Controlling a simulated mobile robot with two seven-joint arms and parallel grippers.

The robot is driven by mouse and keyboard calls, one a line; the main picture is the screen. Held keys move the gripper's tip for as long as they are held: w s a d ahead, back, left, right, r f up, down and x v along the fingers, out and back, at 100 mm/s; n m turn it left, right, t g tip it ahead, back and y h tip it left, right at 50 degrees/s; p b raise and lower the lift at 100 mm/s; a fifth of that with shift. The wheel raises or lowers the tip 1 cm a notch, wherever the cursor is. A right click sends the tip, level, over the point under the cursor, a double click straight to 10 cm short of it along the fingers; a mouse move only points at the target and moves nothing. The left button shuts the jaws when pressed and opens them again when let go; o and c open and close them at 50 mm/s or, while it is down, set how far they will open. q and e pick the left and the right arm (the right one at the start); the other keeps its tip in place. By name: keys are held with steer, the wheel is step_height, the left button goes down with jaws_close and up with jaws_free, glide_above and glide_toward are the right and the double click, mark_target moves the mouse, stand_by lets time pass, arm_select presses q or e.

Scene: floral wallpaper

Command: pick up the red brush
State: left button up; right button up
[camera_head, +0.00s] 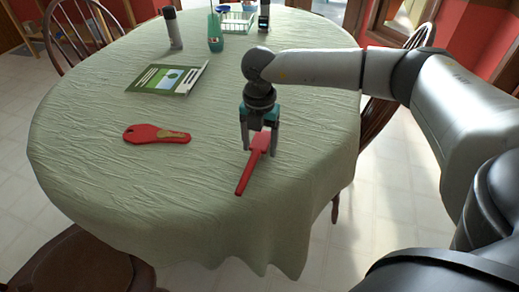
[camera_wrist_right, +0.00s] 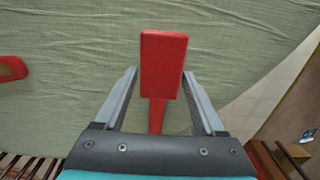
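The red brush (camera_head: 244,177) is on the green tablecloth near the table's front edge, its narrow end toward me. My right gripper (camera_head: 260,150) is over its wide end, pointing down, with one finger on each side. In the right wrist view, the brush's wide red end (camera_wrist_right: 163,62) lies between and beyond the fingertips (camera_wrist_right: 160,75). The fingers are spread, with a gap on the left side. The right fingertip looks close to the brush; I cannot tell if it touches. My left gripper is not in view.
A flat red object with a tan patch (camera_head: 143,134) lies left on the table (camera_head: 90,165). A green booklet (camera_head: 168,78), a grey cylinder (camera_head: 173,28), a green bottle (camera_head: 215,32) and a basket (camera_head: 236,22) are farther back. Wooden chairs surround the table.

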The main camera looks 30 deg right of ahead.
jaws_close()
stand_by(0.3)
steer(key=shift+r, duration=0.2)
